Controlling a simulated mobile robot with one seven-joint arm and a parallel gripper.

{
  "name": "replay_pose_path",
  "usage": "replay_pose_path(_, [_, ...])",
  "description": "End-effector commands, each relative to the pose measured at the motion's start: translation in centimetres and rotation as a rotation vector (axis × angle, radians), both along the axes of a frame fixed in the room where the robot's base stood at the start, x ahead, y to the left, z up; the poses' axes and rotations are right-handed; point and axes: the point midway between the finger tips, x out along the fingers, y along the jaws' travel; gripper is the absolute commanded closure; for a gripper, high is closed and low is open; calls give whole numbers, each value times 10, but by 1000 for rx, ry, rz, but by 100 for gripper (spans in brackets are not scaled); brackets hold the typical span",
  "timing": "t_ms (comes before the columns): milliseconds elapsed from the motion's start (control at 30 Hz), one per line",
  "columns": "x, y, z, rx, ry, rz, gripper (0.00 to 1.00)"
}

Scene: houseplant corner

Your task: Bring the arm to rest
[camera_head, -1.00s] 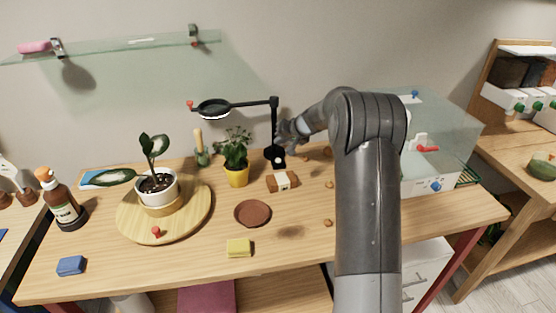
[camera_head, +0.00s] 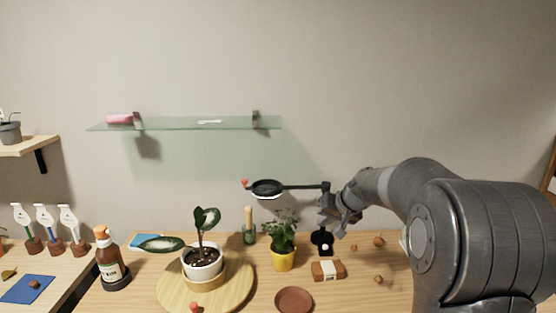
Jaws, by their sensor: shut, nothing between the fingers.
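My gripper (camera_head: 338,216) is at the end of my arm, which reaches in from the right side of the head view. It is shut and holds nothing. It hangs above the wooden table, right beside the upright of the black magnifier lamp (camera_head: 268,187). I cannot tell whether it touches the lamp. My large grey arm hides the right part of the table.
A yellow pot plant (camera_head: 284,259), a brown block with a pale band (camera_head: 328,271) and a terracotta saucer (camera_head: 294,299) stand near my gripper. A white-potted plant (camera_head: 202,262) and brown bottle (camera_head: 112,261) are left. A glass shelf (camera_head: 185,124) is above.

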Motion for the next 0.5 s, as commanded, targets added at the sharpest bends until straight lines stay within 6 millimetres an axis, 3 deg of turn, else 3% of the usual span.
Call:
replay_pose_path(33, [-19, 5, 12, -18, 0, 7, 100])
replay_pose_path(200, [-81, 13, 37, -80, 18, 21, 100])
replay_pose_path(500, [-192, 18, 58, -190, 45, 20, 100])
